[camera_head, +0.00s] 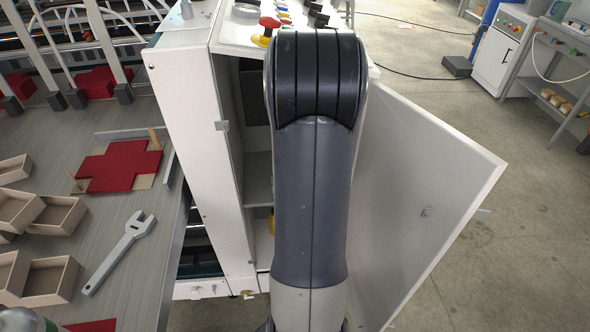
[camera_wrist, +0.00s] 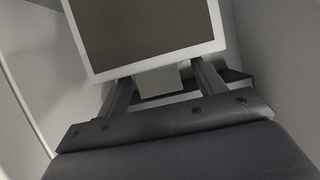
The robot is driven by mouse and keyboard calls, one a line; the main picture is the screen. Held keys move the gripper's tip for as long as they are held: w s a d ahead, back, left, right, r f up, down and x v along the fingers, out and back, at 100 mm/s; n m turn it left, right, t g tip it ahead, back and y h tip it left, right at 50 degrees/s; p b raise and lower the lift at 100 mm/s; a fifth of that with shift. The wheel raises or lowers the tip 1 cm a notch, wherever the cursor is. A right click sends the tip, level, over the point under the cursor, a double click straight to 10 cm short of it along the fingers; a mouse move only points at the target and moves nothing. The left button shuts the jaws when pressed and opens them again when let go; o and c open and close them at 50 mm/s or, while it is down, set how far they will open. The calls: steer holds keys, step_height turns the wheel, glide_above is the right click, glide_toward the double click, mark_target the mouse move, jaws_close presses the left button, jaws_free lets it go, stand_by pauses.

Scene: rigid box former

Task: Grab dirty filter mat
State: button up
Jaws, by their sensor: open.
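The dirty filter mat (camera_wrist: 145,28) shows in the wrist view as a flat grey-brown panel in a white frame. A pale tab (camera_wrist: 160,82) sticks out from the frame's lower edge. My gripper (camera_wrist: 163,75) is open, with one finger on each side of the tab. Whether the fingers touch the frame, I cannot tell. In the head view my arm hides the gripper and the mat, in front of an open white cabinet (camera_head: 192,120).
The cabinet door (camera_head: 425,190) stands open to the right of my arm. A bench (camera_head: 125,285) at left holds a wrench (camera_head: 118,252), red box blanks (camera_head: 120,167) and several wooden trays (camera_head: 58,215). A red emergency button (camera_head: 268,27) sits on the cabinet top.

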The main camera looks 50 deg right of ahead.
steer(key=shift+x, duration=0.85)
steer(key=shift+c, duration=0.5)
steer(key=c, duration=1.3)
steer(key=shift+o, duration=0.2)
